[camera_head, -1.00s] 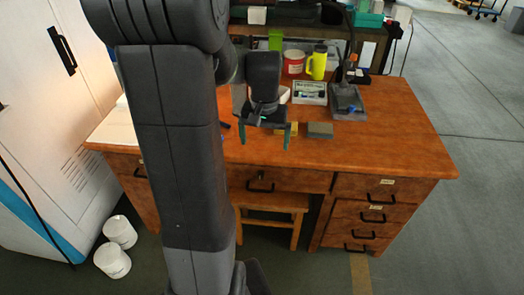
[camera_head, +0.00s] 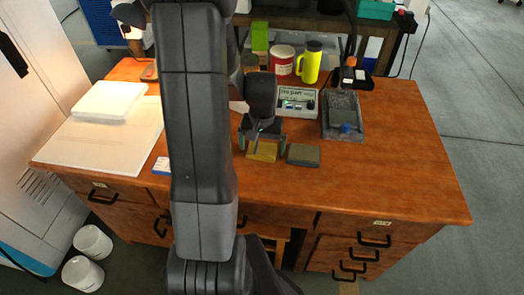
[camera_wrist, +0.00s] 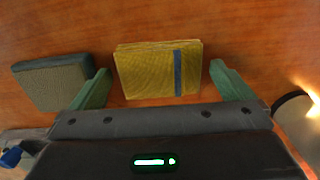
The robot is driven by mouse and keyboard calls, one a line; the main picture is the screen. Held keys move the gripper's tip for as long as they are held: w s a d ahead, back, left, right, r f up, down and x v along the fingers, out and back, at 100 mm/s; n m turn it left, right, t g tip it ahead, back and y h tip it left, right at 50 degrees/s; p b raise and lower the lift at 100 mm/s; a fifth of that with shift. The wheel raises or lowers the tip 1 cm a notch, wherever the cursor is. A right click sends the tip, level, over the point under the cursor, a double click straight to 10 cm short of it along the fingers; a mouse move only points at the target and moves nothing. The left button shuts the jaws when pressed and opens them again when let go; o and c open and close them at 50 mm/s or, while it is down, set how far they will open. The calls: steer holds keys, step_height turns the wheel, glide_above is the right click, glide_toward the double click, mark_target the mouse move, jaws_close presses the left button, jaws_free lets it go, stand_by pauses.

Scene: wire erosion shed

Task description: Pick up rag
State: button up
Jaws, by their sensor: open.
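The rag is a folded yellow cloth with a blue-grey stripe near one end. It lies on the wooden desk in the wrist view (camera_wrist: 150,70) and shows partly in the head view (camera_head: 262,151). My gripper (camera_wrist: 156,80) is open, with one green fingertip on each side of the rag and a gap to each. In the head view my gripper (camera_head: 263,145) is low over the desk at the rag. Whether the fingertips touch the desk cannot be told.
A grey-green block (camera_head: 303,155) lies close to the right of the rag. Behind stand a white-fronted device (camera_head: 297,101), a grey tray (camera_head: 343,115), a yellow jug (camera_head: 310,62) and a red-and-white tub (camera_head: 281,60). White sheets (camera_head: 90,142) cover the left. The desk's right front (camera_head: 410,180) is clear.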

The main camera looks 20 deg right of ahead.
mark_target(262, 148)
steer(key=c, duration=0.9)
steer(key=shift+r, duration=0.1)
step_height(262, 148, up, 10)
steer(key=p, duration=0.1)
steer(key=shift+o, duration=1.1)
steer(key=shift+c, duration=0.7)
